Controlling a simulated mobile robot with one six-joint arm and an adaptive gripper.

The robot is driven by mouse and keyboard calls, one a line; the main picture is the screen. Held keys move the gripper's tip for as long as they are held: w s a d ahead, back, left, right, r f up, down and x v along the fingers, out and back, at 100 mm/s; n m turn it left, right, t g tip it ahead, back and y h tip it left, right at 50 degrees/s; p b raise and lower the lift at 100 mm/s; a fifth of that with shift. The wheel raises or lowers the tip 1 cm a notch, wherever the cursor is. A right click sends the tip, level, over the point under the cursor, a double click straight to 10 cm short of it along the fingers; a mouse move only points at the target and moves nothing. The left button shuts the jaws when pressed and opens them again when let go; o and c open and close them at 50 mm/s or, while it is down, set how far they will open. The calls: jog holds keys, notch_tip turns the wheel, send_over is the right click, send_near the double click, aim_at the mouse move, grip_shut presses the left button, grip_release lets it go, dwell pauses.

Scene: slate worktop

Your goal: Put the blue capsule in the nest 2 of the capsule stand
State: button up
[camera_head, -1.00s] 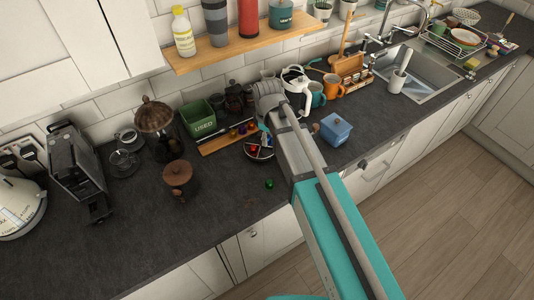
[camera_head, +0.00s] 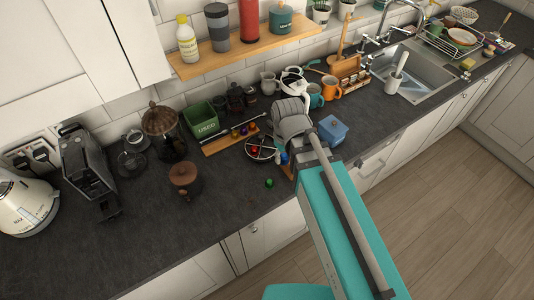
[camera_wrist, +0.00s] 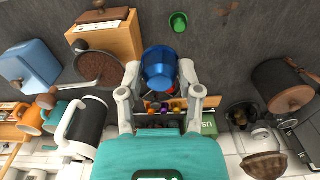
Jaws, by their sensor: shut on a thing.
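The blue capsule (camera_wrist: 160,65) is between the two fingers of my gripper (camera_wrist: 160,75), which is shut on it in the wrist view. The capsule (camera_head: 284,158) shows as a small blue patch beside my arm in the head view, and the fingertips are mostly hidden there. The wooden capsule stand (camera_head: 219,143) lies at the back of the worktop, with several coloured capsules near its right end. In the wrist view, those capsules (camera_wrist: 165,107) show beyond the blue one. My gripper is on the near right side of the stand, apart from it. The nest numbers cannot be read.
A round wire holder (camera_head: 250,152) with a red capsule stands between the stand and my gripper. A green capsule (camera_head: 269,183) lies on the worktop in front. A brown canister (camera_head: 183,175) stands left and a blue box (camera_head: 333,130) right. The front left worktop is clear.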

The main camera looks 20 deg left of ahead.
jog(key=shift+s+a+r+m, duration=0.1)
jog(key=shift+s+a+m, duration=0.4)
jog(key=shift+a, duration=0.4)
jog(key=w+a+f+b, duration=0.2)
jog(key=w+f+b, duration=0.1)
jog(key=w+a+f+b, duration=0.2)
jog(key=w+f+b, duration=0.1)
jog(key=w, duration=0.1)
jog(key=w+a+f+b, duration=0.3)
jog(key=w, duration=0.1)
dwell(0.5)
